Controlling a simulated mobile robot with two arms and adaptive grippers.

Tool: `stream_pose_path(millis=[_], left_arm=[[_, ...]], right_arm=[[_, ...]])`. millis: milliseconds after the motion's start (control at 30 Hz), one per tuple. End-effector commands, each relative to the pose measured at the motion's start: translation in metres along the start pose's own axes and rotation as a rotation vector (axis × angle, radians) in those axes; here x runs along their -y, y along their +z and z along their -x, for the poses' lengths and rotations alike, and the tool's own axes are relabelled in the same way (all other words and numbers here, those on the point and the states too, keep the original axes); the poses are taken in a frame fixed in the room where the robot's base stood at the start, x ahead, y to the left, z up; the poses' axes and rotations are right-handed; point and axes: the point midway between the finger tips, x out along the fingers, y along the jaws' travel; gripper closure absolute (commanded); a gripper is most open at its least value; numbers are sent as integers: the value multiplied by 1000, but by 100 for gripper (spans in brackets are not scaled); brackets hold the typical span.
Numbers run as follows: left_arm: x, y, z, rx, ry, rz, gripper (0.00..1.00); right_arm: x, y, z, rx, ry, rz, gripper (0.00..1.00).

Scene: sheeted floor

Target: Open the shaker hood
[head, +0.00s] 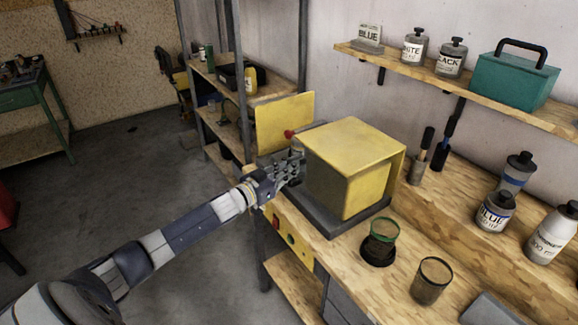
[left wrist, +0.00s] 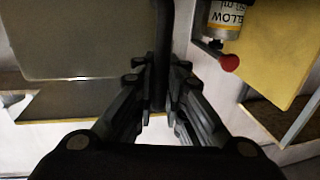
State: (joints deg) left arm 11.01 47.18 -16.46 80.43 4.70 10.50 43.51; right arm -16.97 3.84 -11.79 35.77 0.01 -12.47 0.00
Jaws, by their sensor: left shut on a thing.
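The shaker stands on the workbench in the head view, with a boxy yellow hood (head: 350,150) over a dark grey base (head: 335,222). A separate upright yellow panel (head: 285,122) stands at its left, and a red knob (head: 289,134) shows in front of that panel. My left gripper (head: 297,165) is at the hood's left side. In the left wrist view my left gripper (left wrist: 163,100) is shut on a dark upright bar (left wrist: 163,45), which looks like a handle. A bottle with a yellow label (left wrist: 228,18) and the red knob (left wrist: 229,61) are beside it. My right gripper is out of view.
A wall shelf (head: 480,88) holds bottles and a teal box (head: 513,80).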

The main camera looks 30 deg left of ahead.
Motion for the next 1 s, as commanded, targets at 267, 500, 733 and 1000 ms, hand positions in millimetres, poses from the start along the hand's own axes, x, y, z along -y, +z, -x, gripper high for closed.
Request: stream_pose_path(millis=[267, 500, 733, 1000], left_arm=[[0, -2, 0, -3, 2, 0, 69], [0, -1, 0, -1, 1, 0, 69], [0, 1, 7, 2, 1, 0, 69], [0, 2, 40, 3, 1, 1, 69]], right_arm=[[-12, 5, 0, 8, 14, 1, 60], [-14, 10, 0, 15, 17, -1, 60], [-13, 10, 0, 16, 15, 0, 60], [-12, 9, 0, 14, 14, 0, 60]])
